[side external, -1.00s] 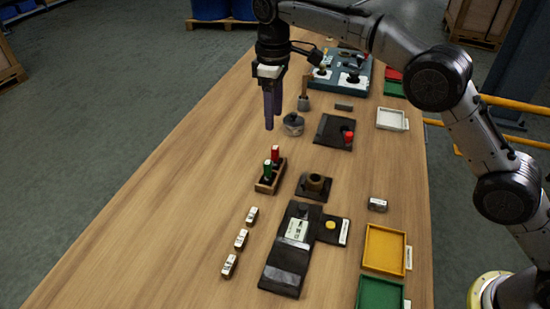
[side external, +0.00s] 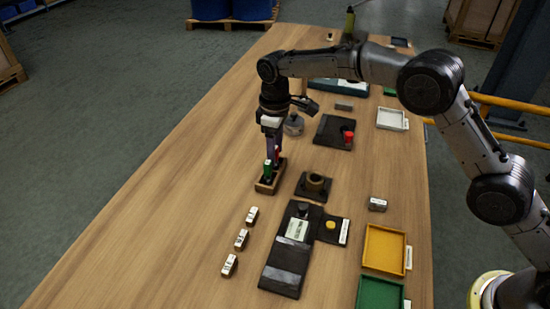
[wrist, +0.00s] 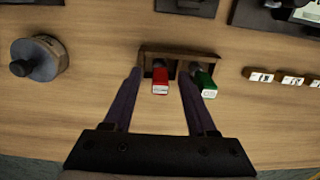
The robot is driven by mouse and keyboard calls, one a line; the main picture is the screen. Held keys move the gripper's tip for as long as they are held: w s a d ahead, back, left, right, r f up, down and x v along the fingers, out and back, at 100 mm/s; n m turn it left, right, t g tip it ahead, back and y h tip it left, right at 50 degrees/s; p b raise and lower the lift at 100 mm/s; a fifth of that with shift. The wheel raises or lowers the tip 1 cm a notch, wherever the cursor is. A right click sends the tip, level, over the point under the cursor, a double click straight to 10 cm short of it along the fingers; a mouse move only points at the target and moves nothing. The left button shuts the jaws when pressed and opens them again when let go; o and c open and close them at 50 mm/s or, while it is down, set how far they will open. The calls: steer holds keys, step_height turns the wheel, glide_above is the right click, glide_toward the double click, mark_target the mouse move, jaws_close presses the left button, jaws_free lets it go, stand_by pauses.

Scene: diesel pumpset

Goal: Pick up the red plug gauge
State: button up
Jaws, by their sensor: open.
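The red plug gauge (wrist: 160,80) stands in a small wooden holder (wrist: 152,50), beside a green plug gauge (wrist: 205,82). In the wrist view my gripper (wrist: 160,75) is open, with one finger on each side of the red gauge. The right finger lies between the red and green gauges. I cannot tell whether either finger touches a gauge. In the side view my gripper (side external: 273,155) is low over the holder (side external: 268,186). The green gauge (side external: 268,169) shows in front, and the red one is mostly hidden by the gripper.
A round grey knobbed part (side external: 294,124) stands behind the holder. A dark block with a brass ring (side external: 315,183) is to its right. Several white labelled blocks (side external: 241,239) lie in front. The table to the left is clear.

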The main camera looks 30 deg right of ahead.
jaws_close()
steer(key=shift+r, duration=0.1)
stand_by(0.5)
steer(key=shift+r, duration=0.5)
step_height(320, 180, up, 2)
steer(key=shift+r, duration=0.15)
steer(key=s+d+r, duration=0.5)
steer(key=s+r, duration=0.4)
steer(key=s, duration=0.4)
steer(key=shift+w+d+f, duration=0.25)
steer(key=shift+w+f, duration=0.35)
steer(key=shift+w, duration=0.25)
steer(key=shift+w+d+f, duration=0.2)
steer(key=shift+w+f, duration=0.4)
steer(key=shift+w, duration=0.25)
